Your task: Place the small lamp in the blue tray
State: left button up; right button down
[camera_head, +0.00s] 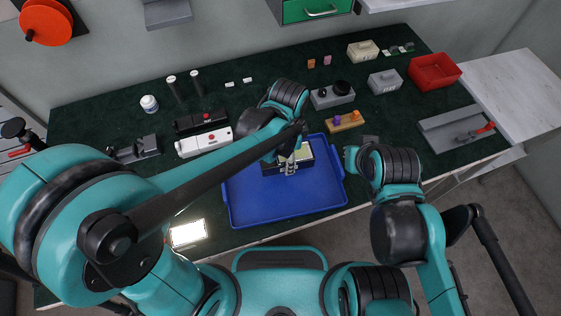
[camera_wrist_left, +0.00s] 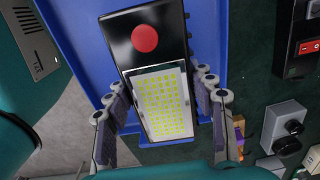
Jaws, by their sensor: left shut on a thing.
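The small lamp, a black housing with a pale panel of yellow LEDs, shows over the blue tray (camera_head: 250,212) in the head view (camera_head: 304,153). In the left wrist view the lamp (camera_wrist_left: 160,98) has a red round button at its far end. My left gripper (camera_head: 290,165) is shut on the lamp, with one finger along each side of the panel (camera_wrist_left: 163,105). The blue tray (camera_wrist_left: 85,28) lies behind the lamp there. I cannot tell whether the lamp touches the tray floor. My right gripper (camera_head: 359,150) is beside the tray's right edge; its fingers are unclear.
A lit lamp (camera_head: 188,233) lies at the table's front left. A red bin (camera_head: 434,71) is far right.

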pick_arm(q)
jog(key=w+a+f, duration=0.1)
jog(key=w+a+f+b, duration=0.1)
jog(key=w, duration=0.1)
jog(key=shift+a+f, duration=0.25)
jog(key=shift+f, duration=0.05)
jog(key=shift+f+b, duration=0.85)
jog(key=shift+f, duration=1)
jog(key=shift+f, duration=0.2)
jog(key=o, duration=1.6)
jog(key=shift+c, duration=0.2)
